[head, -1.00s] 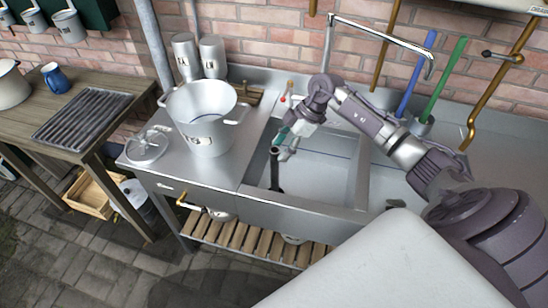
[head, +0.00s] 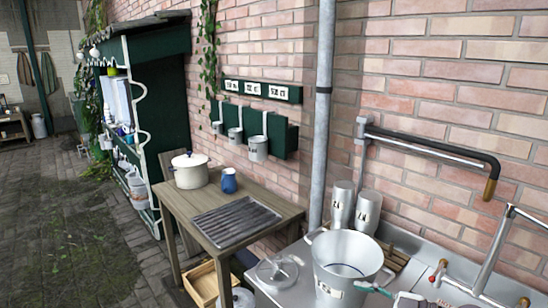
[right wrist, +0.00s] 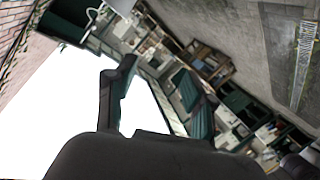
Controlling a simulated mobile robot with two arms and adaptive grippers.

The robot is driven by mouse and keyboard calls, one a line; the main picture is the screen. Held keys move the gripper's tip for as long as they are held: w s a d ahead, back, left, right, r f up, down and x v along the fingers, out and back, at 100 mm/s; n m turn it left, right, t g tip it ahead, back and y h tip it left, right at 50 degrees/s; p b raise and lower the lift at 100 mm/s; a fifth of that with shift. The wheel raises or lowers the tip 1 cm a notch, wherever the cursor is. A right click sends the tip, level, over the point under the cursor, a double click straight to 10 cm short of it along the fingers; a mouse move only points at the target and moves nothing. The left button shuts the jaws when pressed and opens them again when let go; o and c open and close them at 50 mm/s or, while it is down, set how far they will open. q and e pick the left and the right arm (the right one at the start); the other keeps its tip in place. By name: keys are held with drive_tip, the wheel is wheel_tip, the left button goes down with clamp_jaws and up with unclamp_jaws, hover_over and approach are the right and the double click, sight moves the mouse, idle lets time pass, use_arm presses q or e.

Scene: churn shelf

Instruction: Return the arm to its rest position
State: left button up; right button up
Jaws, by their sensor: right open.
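In the right wrist view my right gripper (right wrist: 160,95) shows two dark fingers with teal inner pads, spread wide apart. Nothing shows between them except a blank white area and the distant background. In the head view only a small teal and grey piece, probably its fingertips, shows at the bottom edge, right of the metal bucket (head: 340,270). The rest of my right arm is below the picture. My left gripper is in neither view.
A wooden table (head: 180,212) carries a cream pot (head: 190,172), a blue jug (head: 229,181) and a dark slatted rack (head: 235,222). Two metal cups (head: 342,205) stand behind the bucket. A lid (head: 277,270) lies left of it. A green shelf unit (head: 160,110) stands further back.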

wheel_tip(320, 180, up, 5)
drive_tip(key=m+t+h, duration=0.4)
drive_tip(key=m+t, duration=0.4)
drive_tip(key=t, duration=0.2)
drive_tip(key=s+d+f+m+g+h, duration=0.5)
drive_tip(key=s+d+f+m+h, duration=0.2)
drive_tip(key=s+f+m+h, duration=0.35)
drive_tip(key=s+a+f+n+g+y, duration=0.1)
drive_tip(key=s+a+f+n+g, duration=0.15)
drive_tip(key=s+f+g, duration=0.45)
drive_tip(key=s+a+f+n+g+y, duration=0.1)
drive_tip(key=s+a+f+g, duration=0.25)
drive_tip(key=s, duration=0.75)
wheel_tip(320, 180, down, 27)
drive_tip(key=s+g, duration=0.1)
drive_tip(key=s, duration=0.1)
drive_tip(key=s+d+f+g, duration=0.1)
drive_tip(key=s+d+f, duration=0.2)
drive_tip(key=s+f, duration=1.2)
drive_tip(key=shift+s+f+n, duration=0.25)
drive_tip(key=shift+s+n, duration=0.05)
drive_tip(key=shift+s, duration=0.1)
drive_tip(key=shift+h, duration=0.25)
